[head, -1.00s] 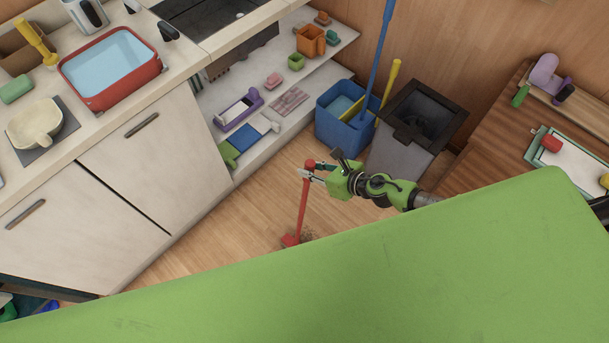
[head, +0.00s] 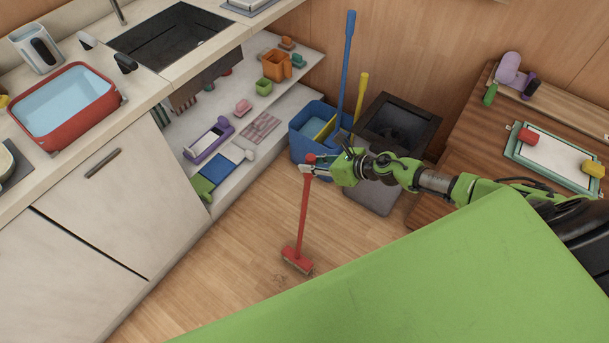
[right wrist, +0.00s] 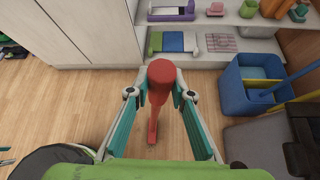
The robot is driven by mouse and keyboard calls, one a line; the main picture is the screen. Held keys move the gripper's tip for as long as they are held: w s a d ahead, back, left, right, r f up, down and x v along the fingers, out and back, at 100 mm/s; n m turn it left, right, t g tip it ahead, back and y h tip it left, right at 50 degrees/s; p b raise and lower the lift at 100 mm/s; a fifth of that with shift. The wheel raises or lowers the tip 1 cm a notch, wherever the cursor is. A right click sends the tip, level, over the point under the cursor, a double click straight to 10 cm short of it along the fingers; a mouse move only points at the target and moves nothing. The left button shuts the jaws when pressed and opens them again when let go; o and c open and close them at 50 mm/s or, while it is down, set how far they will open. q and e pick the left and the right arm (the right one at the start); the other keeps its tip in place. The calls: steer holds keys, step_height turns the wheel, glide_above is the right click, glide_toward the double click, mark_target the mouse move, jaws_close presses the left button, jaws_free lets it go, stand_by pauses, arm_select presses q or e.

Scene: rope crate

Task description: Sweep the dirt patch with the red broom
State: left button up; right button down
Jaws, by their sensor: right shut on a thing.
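My right gripper (head: 314,168) is shut on the top of the red broom (head: 302,218). The broom stands nearly upright, with its head (head: 297,261) at floor level. A faint dark dirt patch (head: 281,280) shows on the wooden floor just below and left of the broom head in the head view. In the right wrist view the fingers (right wrist: 158,92) close on both sides of the broom's red top (right wrist: 160,73), and the handle runs down below it. The dirt is not clear in that view.
A blue bucket (head: 310,147) with a blue and a yellow handle and a grey bin (head: 374,191) stand behind the arm. White cabinets (head: 125,215) and a low shelf (head: 240,172) line the left. The floor (head: 215,275) left of the broom is free.

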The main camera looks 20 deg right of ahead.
steer(key=w+d+b, duration=0.2)
steer(key=d, duration=0.2)
steer(key=s+a+p, duration=0.4)
steer(key=a+p, duration=0.3)
steer(key=a, duration=0.1)
steer(key=shift+s+a+r+n+h, duration=0.2)
steer(key=shift+s+n+h, duration=0.1)
steer(key=shift+n+h, duration=0.1)
steer(key=shift+p, duration=0.3)
steer(key=s+a+p, duration=0.4)
steer(key=a+p, duration=0.1)
steer(key=a, duration=0.2)
steer(key=shift+s+a+n+t+h, duration=0.3)
steer(key=shift+a+n+t+h, duration=0.05)
steer(key=shift+n+t+h, duration=0.05)
